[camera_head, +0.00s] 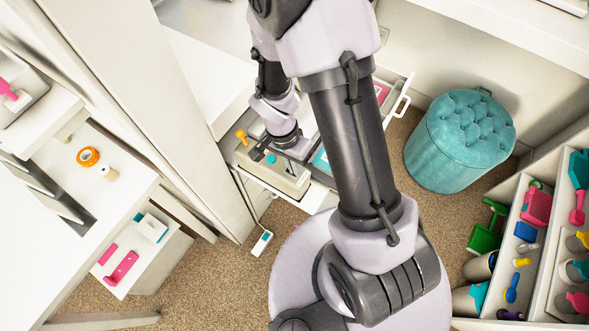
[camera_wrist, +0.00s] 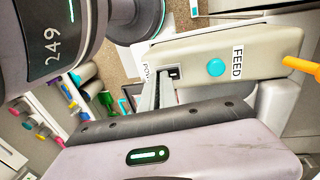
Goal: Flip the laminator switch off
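The laminator (camera_head: 282,181) is a beige box on a pulled-out drawer or shelf, left of my arm in the head view. In the wrist view the laminator (camera_wrist: 222,50) shows a round teal button (camera_wrist: 216,67) beside a "FEED" label. A small dark switch (camera_wrist: 173,73) sits near its left end, beside a partly hidden "POWER" label (camera_wrist: 149,73). My gripper (camera_wrist: 168,82) has its fingers together, with the tips right by the switch; I cannot tell whether they touch it. In the head view my gripper (camera_head: 264,151) is over the laminator, its tips hard to make out.
An orange knob or handle (camera_wrist: 300,65) sticks out at the laminator's far end. A cord hangs to a small white box (camera_head: 262,243) on the carpet. A teal tufted stool (camera_head: 460,140) stands right, near shelves of craft tools (camera_head: 525,240). A white desk (camera_head: 75,235) is left.

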